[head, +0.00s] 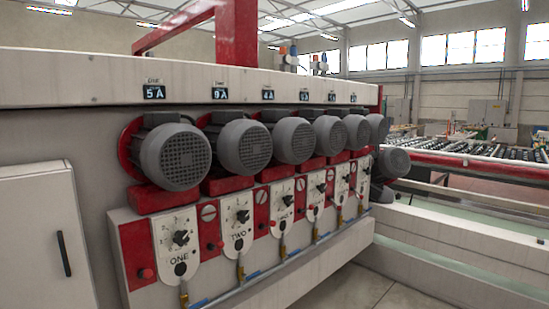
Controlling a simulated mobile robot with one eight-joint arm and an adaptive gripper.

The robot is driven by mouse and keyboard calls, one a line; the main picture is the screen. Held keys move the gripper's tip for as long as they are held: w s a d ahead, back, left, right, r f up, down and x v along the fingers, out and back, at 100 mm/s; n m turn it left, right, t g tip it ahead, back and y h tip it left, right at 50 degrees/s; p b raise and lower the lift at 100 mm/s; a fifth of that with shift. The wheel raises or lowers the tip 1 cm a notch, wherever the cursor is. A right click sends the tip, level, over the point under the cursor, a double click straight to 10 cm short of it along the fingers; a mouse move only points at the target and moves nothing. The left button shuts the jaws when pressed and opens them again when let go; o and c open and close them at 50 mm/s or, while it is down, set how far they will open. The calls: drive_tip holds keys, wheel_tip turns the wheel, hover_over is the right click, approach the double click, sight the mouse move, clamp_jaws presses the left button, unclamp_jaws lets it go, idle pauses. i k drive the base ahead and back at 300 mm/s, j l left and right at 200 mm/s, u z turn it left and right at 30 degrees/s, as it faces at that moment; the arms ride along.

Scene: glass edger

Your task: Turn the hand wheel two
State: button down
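The hand wheel labelled TWO is a small dark knob (242,216) on a white dial plate (237,203). It is the second plate from the left in a row along the red and white panel. The word TWO shows below it, with a round black spot under that. To its left is a similar plate marked ONE, with a dark knob (181,238). A third plate with its own knob (287,200) is to the right. My gripper is not in the head view.
Several grey motors (242,146) stick out above the dials. Red buttons (146,273) sit between plates. A blue hose (290,257) runs along the lower edge. A white cabinet door (40,245) is at left. Open floor (345,285) lies at lower right, before a low ledge (440,255).

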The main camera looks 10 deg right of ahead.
sight(242, 215)
drive_tip(key=i+j+z, duration=0.1)
drive_tip(key=i+j, duration=0.25)
drive_tip(key=i, duration=0.2)
drive_tip(key=i+j+z, duration=0.1)
drive_tip(key=i+j, duration=0.35)
drive_tip(key=i, duration=0.05)
